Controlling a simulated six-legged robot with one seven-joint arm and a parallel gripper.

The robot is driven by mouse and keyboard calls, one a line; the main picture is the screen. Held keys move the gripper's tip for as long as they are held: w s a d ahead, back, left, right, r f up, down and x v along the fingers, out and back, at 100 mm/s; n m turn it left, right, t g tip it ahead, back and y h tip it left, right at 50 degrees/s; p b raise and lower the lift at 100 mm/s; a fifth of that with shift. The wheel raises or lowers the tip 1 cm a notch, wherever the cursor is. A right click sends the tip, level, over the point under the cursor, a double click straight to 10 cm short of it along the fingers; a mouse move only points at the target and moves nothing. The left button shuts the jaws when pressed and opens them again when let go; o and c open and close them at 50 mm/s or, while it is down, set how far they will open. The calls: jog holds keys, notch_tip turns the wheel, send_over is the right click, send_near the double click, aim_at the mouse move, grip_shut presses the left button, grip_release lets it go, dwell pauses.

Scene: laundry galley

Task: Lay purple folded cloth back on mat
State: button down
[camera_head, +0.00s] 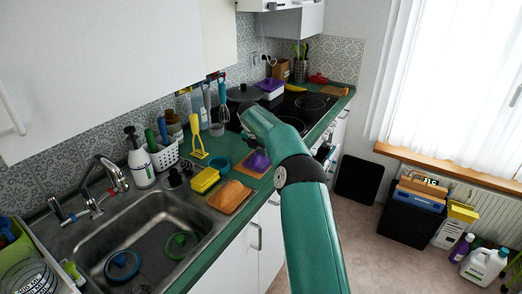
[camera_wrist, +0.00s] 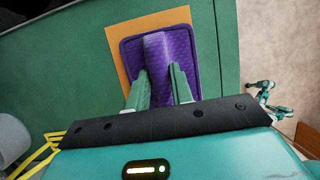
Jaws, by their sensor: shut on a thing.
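The purple folded cloth (camera_wrist: 184,40) is in the wrist view, with a raised ridge down its middle. My gripper (camera_wrist: 159,70) is shut on this ridge, one finger on each side. The orange mat (camera_wrist: 117,45) shows beneath the cloth, at its left and far edges. The cloth lies over most of the mat, slightly turned. I cannot tell whether it touches the mat. In the head view the cloth (camera_head: 258,161) shows left of my arm, over the mat (camera_head: 243,168) on the green counter. My fingers are hidden there.
A teal bowl (camera_head: 220,163) and a yellow utensil (camera_head: 196,137) stand left of the mat. A hob (camera_head: 300,105) is behind. The counter's front edge is close to the mat.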

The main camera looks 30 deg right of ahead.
jog(key=shift+f, duration=0.15)
jog(key=c, duration=1.2)
grip_release()
